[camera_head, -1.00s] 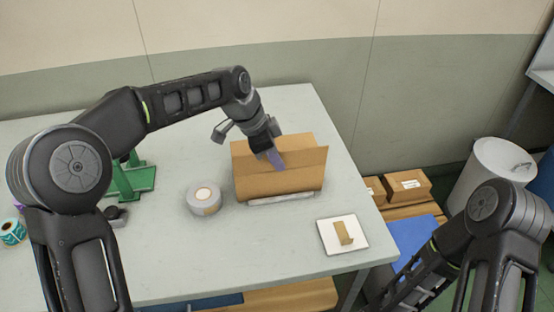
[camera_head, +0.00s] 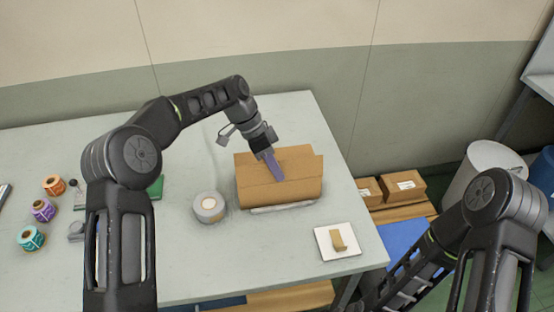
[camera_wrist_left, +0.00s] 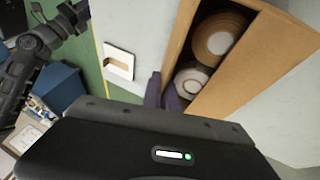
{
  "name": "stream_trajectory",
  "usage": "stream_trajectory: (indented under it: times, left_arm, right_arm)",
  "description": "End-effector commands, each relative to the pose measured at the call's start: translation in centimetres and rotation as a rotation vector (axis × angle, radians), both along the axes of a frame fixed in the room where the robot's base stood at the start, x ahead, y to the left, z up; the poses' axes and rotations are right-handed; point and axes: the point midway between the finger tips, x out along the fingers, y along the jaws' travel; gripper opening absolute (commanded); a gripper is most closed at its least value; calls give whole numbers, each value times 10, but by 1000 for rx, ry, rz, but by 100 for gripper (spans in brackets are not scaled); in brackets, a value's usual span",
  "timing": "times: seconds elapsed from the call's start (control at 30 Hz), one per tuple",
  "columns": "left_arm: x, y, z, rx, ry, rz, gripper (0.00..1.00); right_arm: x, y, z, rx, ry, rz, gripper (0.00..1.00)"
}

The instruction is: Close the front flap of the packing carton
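The brown packing carton (camera_head: 280,199) stands on the grey table, right of centre in the head view. Its front flap (camera_head: 300,178) leans inward over the top. My left gripper (camera_head: 273,167) has purple fingers, close together and empty, pointing down at the flap; exact contact is unclear. In the left wrist view the fingertips (camera_wrist_left: 164,94) are beside the carton's opening, where tape rolls (camera_wrist_left: 217,35) show inside between brown panels (camera_wrist_left: 262,62). My right arm is at the lower right of the head view; its end, small at the wrist view's upper left (camera_wrist_left: 72,15), is unclear.
A grey tape roll (camera_head: 209,207) stands left of the carton, and a white tray (camera_head: 322,248) with a brown piece lies to its front right. Coloured rolls (camera_head: 43,210) sit at the left. Small boxes (camera_head: 404,186) lie beyond the table's right edge.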

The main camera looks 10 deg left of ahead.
Motion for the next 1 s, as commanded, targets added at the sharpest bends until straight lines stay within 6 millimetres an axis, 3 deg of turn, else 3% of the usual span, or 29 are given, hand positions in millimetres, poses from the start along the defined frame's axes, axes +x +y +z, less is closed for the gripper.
stream_trajectory:
  times: [0.37,0.67,1.0]
  left_arm:
    - [1,1,-1,-10,27,0,0]
    - [1,0,-1,-10,27,0,25]
    - [2,2,1,-10,27,1,25]
  right_arm:
    - [-1,0,4,-2,4,-1,36]
    - [-1,0,4,-1,4,-1,36]
    - [-1,0,3,-2,3,-1,36]
